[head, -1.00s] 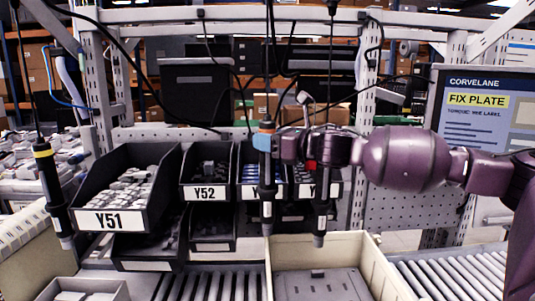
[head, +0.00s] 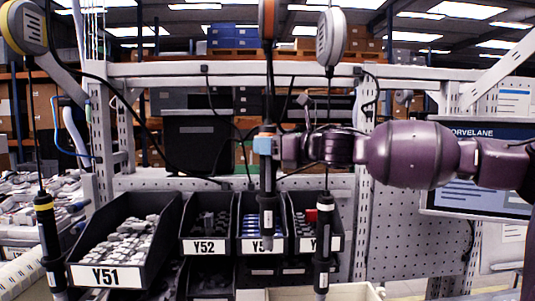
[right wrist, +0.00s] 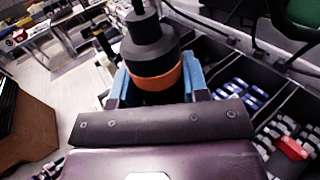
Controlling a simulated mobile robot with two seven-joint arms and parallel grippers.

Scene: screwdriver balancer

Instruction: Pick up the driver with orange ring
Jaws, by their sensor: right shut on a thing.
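The driver with the orange ring (head: 268,190) is dark and hangs upright on its cable in the middle of the head view. My right gripper (head: 265,145) comes in from the right, its blue fingers shut around the driver just below the ring. In the right wrist view the orange ring (right wrist: 155,82) sits between the blue fingers of the gripper (right wrist: 155,88). The driver's lower end is in front of the bins. A driver with a yellow ring (head: 46,230) hangs at far left, and another dark driver (head: 323,235) hangs to the right. My left gripper is not in view.
Black parts bins, including Y51 (head: 103,275) and Y52 (head: 204,247), stand behind the drivers. Spring balancers with yellow (head: 22,27), orange (head: 267,18) and white (head: 331,38) housings are above. A display board (head: 480,200) stands at right.

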